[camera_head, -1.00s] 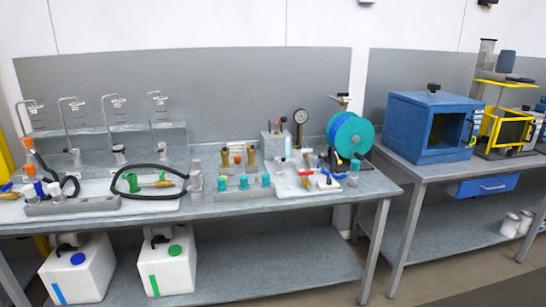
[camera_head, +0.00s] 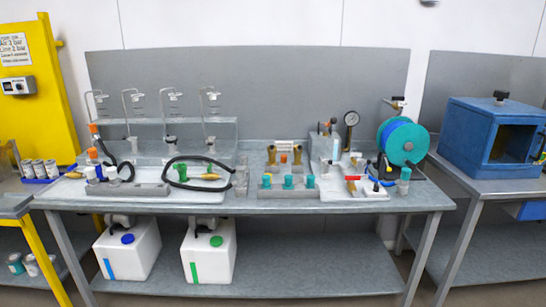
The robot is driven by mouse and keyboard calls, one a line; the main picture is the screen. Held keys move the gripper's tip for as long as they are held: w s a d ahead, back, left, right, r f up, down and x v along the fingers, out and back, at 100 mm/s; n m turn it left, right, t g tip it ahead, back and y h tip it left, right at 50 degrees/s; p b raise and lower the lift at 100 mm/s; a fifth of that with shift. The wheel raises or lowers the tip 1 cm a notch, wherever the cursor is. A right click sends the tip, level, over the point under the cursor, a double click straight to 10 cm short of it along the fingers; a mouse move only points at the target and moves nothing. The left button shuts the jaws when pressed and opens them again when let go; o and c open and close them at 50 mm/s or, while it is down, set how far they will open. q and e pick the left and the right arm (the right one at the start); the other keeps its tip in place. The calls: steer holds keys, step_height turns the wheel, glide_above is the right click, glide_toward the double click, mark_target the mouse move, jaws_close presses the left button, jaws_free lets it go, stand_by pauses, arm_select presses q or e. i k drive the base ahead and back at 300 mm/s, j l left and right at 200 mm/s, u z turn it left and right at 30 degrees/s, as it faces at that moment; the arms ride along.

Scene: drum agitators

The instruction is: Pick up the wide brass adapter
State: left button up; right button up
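Two upright brass-coloured fittings, a left one (camera_head: 272,155) and a right one (camera_head: 297,155), stand at the back of a pale tray (camera_head: 262,192) in the middle of the bench. A small orange piece (camera_head: 284,158) is between them. Another brass-coloured fitting (camera_head: 208,177) lies by the black hose on the left tray, and a further one (camera_head: 75,174) is at that tray's left end. At this size I cannot tell which is the wide brass adapter. Neither of my grippers shows in the head view.
A grey bench (camera_head: 330,202) spans the middle, with teal-capped parts (camera_head: 288,182), a pressure gauge (camera_head: 351,119) and a teal hose reel (camera_head: 404,142). A blue box (camera_head: 490,135) stands on the right bench. A yellow cabinet (camera_head: 30,110) is at left. White jugs (camera_head: 208,252) sit on the lower shelf.

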mark_target(272, 156)
steer(key=u, duration=0.2)
steer(key=i+l+u, duration=0.2)
steer(key=u, duration=0.25)
steer(key=i+l+u, duration=0.4)
